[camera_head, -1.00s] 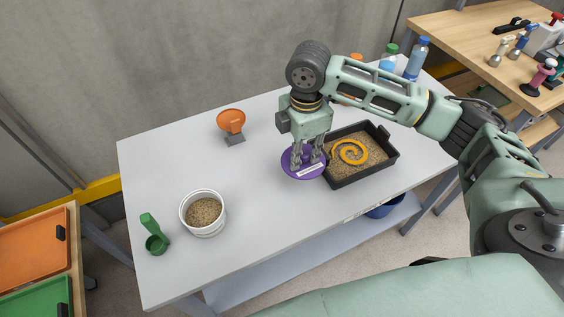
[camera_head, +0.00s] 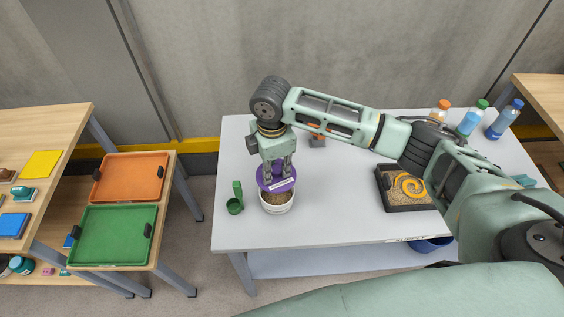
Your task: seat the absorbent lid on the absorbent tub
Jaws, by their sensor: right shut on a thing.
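The absorbent tub (camera_head: 277,209) is a white round tub with tan granules in it, standing on the grey table. The absorbent lid (camera_head: 268,186) is a purple disc with a white label. My right gripper (camera_head: 276,179) is shut on the lid from above. It holds the lid over the back part of the tub's opening. Granules show below the lid's front edge, so the lid does not cover the whole opening. I cannot tell whether lid and rim touch. My left gripper is not in view.
A green scoop (camera_head: 235,204) stands just left of the tub. A black tray (camera_head: 395,206) with granules and an orange spiral lies to the right. Several bottles (camera_head: 470,118) stand at the back right. The table (camera_head: 330,205) between tub and tray is clear.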

